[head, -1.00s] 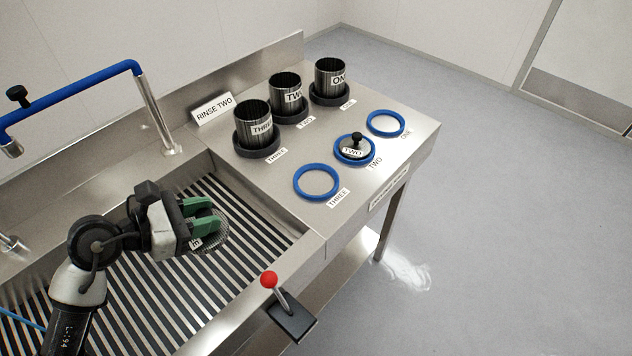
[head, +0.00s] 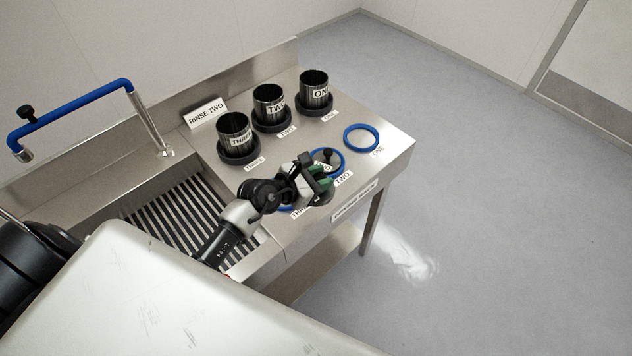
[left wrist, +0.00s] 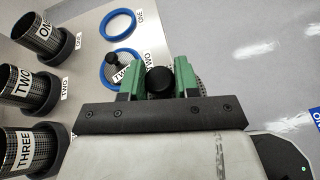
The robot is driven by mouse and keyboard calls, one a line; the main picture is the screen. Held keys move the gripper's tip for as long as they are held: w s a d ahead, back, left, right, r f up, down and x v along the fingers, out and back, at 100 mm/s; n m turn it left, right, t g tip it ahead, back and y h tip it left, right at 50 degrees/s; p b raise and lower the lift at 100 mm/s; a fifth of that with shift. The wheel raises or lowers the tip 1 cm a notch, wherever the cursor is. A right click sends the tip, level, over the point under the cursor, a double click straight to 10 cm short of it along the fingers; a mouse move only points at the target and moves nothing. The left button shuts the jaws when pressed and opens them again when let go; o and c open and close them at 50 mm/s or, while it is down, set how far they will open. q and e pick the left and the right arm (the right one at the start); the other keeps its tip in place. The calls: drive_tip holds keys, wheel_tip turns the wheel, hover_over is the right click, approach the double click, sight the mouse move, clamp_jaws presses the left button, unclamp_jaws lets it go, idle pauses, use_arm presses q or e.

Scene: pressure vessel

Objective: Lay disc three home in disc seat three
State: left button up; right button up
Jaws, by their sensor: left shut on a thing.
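My left gripper (head: 322,190) is over the bench beside disc seat three (head: 285,208), a blue ring mostly hidden under the gripper and arm. In the left wrist view the gripper's green fingers (left wrist: 159,70) are shut on the black knob of disc three (left wrist: 159,83). Only a sliver of its mesh shows right of the fingers, and its label is hidden. I cannot tell its height above the bench or whether it touches the ring. My right gripper is not in view.
Disc two (head: 329,156) lies in blue ring two (head: 342,165), close to my gripper. Blue ring one (head: 376,146) is empty. Black-based mesh baskets three (head: 234,129), two (head: 268,103) and one (head: 314,87) stand behind. The slatted sink (head: 170,215) is at left.

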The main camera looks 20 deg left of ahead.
use_arm(q)
drive_tip(key=a+f+b, duration=0.1)
drive_tip(key=b, duration=0.1)
drive_tip(key=w+a+f+b, duration=0.1)
drive_tip(key=f+b, duration=0.1)
drive_tip(key=shift+a, duration=0.2)
drive_tip(key=a+f+b, duration=0.1)
drive_tip(key=a+b, duration=0.1)
drive_tip(key=b, duration=0.1)
drive_tip(key=w+a+f+b, duration=0.1)
drive_tip(key=a+b, duration=0.2)
drive_tip(key=a+f+b, duration=0.2)
drive_tip(key=a+b, duration=0.1)
drive_tip(key=shift+w+f, duration=0.1)
drive_tip(key=shift+w, duration=0.2)
drive_tip(key=shift+a, duration=0.4)
wheel_tip(320, 180, down, 4)
drive_tip(key=b, duration=0.3)
drive_tip(key=shift+w+b, duration=0.1)
drive_tip(key=shift+b, duration=0.3)
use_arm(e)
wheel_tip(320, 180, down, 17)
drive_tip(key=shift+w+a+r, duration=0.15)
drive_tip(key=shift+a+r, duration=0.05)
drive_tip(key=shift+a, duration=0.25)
